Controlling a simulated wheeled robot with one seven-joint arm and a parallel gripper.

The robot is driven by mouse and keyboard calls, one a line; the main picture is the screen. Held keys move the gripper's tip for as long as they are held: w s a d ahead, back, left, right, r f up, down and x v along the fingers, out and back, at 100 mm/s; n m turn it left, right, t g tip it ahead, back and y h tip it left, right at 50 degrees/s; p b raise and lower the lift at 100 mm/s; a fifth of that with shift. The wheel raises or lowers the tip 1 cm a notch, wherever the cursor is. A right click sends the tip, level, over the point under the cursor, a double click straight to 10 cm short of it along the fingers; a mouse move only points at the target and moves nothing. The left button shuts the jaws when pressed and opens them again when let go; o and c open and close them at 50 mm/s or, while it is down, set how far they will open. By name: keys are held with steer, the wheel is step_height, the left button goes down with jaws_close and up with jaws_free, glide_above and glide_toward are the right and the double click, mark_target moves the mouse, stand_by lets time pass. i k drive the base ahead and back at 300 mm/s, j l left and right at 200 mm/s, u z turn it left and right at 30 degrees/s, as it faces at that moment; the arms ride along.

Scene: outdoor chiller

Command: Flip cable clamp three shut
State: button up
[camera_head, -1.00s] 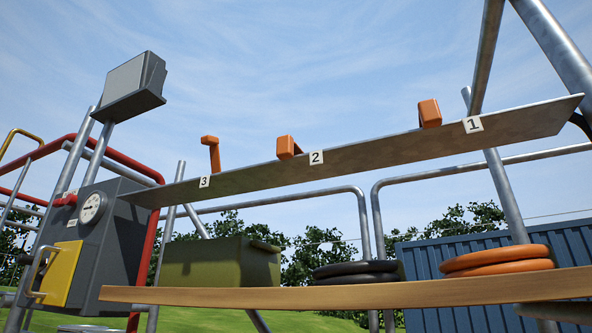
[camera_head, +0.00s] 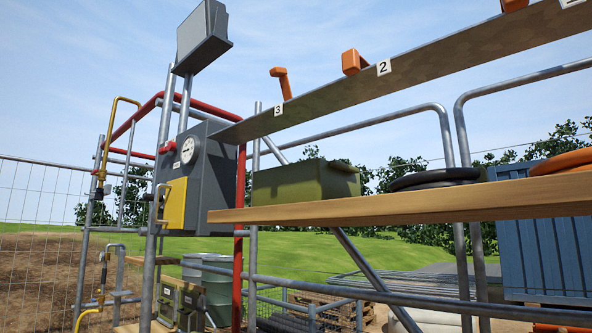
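Cable clamp three (camera_head: 282,83) is an orange clamp on the grey metal rail (camera_head: 420,73), above the label 3 (camera_head: 278,110). Its arm stands up from the rail with a bent top, so it looks open. Clamp two (camera_head: 353,62) sits lower on the rail to the right, beside label 2. Clamp one (camera_head: 513,5) is cut off at the top right edge. My gripper is not in view.
A wooden shelf (camera_head: 400,207) runs below the rail, with an olive box (camera_head: 300,182), black cable coils (camera_head: 432,179) and an orange coil (camera_head: 568,163). A grey gauge cabinet (camera_head: 205,165) with a yellow lever stands left. Steel tubes cross behind and below.

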mark_target(281, 73)
steer(key=i+j+u, duration=0.15)
steer(key=i+j, duration=0.55)
steer(key=j, duration=0.2)
